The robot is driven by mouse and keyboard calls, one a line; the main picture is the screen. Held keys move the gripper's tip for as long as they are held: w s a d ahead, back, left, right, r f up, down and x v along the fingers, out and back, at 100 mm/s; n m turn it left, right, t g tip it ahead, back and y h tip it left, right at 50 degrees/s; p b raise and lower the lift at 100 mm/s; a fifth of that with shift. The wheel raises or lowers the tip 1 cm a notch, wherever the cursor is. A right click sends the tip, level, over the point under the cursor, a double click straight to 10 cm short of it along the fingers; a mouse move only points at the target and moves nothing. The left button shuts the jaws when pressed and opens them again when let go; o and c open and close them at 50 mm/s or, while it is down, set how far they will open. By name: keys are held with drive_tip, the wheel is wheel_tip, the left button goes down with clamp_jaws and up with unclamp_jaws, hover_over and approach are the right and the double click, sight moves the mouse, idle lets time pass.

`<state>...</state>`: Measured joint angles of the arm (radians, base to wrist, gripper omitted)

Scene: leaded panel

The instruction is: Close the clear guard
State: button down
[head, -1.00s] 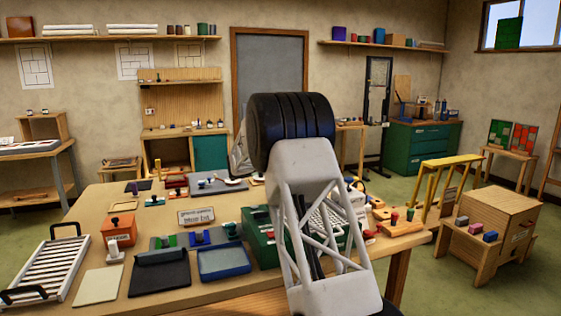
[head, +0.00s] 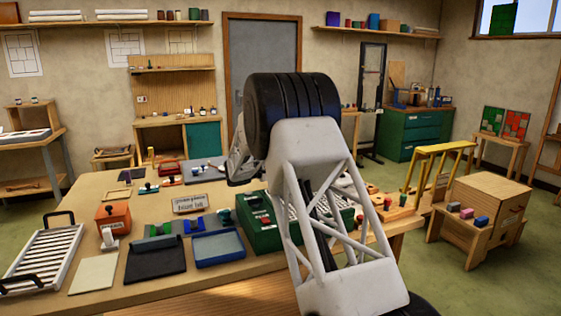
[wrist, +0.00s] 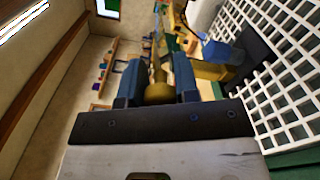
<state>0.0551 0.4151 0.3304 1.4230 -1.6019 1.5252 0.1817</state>
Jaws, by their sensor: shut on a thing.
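In the wrist view my gripper (wrist: 158,82) is shut on a round brass-coloured knob (wrist: 158,93), held between its two blue-grey fingers. A thin yellowish part runs on from the knob, away from the camera. I cannot make out a clear guard pane, nor tell whether the knob belongs to it. A white grid (wrist: 285,75) stands close to the right of the gripper. In the head view a green box-shaped machine (head: 258,224) with a white grid is on the bench, partly behind my arm. My gripper's fingers are hidden there by my arm.
The wooden bench (head: 75,215) also holds a slatted white rack (head: 45,258), an orange box (head: 116,220), a black tray (head: 155,260) and a blue tray (head: 218,247). A yellow stand (head: 440,160) and a wooden cabinet (head: 490,200) are at the right.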

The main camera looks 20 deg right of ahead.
drive_tip(key=shift+s+f+m, duration=0.2)
drive_tip(key=shift+f+m, duration=0.85)
drive_tip(key=shift+m, duration=0.2)
drive_tip(key=shift+s+f+m, duration=0.2)
drive_tip(key=shift+f+m, duration=0.8)
drive_tip(key=shift+m, duration=0.25)
drive_tip(key=c, duration=0.9)
unclamp_jaws()
drive_tip(key=shift+a, duration=0.1)
drive_tip(key=shift+a, duration=3.8)
